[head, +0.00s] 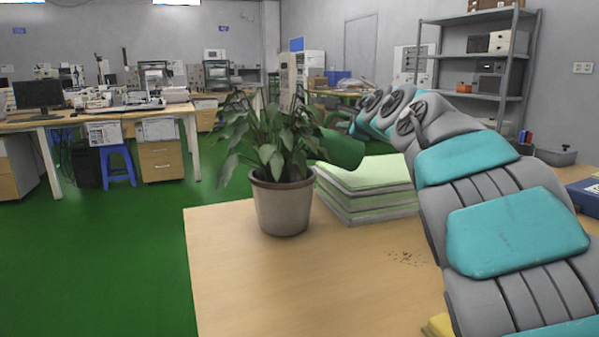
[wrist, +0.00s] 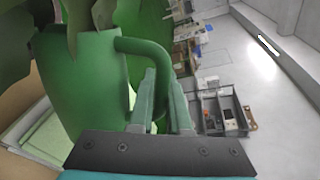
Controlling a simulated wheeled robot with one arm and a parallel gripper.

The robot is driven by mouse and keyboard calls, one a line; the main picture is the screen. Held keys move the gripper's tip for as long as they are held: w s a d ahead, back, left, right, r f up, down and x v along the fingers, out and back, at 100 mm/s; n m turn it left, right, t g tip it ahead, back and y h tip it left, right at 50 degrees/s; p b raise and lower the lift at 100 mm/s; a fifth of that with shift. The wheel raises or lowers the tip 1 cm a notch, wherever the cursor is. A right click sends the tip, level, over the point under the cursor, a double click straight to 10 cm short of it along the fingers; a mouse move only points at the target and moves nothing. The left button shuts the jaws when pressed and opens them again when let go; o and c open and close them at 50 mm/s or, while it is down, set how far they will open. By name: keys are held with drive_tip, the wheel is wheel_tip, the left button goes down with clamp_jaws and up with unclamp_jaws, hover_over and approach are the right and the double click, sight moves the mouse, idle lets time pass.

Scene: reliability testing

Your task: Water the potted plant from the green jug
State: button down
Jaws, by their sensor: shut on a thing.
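The potted plant (head: 268,145) stands upright in a grey-beige pot (head: 283,208) near the table's left edge in the head view. The green jug (head: 343,149) is just right of the plant, tilted, its left end partly hidden by leaves. In the wrist view the jug (wrist: 84,90) fills the left side, with dark green leaves (wrist: 150,18) close by its top. My gripper (wrist: 163,92) is shut on the jug's handle (wrist: 146,47). In the head view my fingers are hard to make out. No water stream can be made out.
A stack of pale green and grey folders or books (head: 370,192) lies on the wooden table (head: 300,285) under and right of the jug. Small dark specks (head: 405,257) lie on the table. A blue item (head: 585,195) is at the right edge. The table's front left is clear.

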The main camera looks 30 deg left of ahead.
drive_tip(key=shift+r+m, duration=0.15)
drive_tip(key=shift+m, duration=0.15)
drive_tip(key=shift+w+d+m+y+p, duration=0.4)
drive_tip(key=shift+d+m, duration=0.2)
drive_tip(key=shift+m, duration=0.2)
drive_tip(key=shift+w+d+f+m+b, duration=0.35)
drive_tip(key=shift+d+m+b, duration=0.05)
drive_tip(key=shift+m+b, duration=0.1)
drive_tip(key=shift+w+d+m+y+b, duration=0.4)
drive_tip(key=shift+d+m+b, duration=0.1)
drive_tip(key=shift+m, duration=0.5)
drive_tip(key=shift+f, duration=0.1)
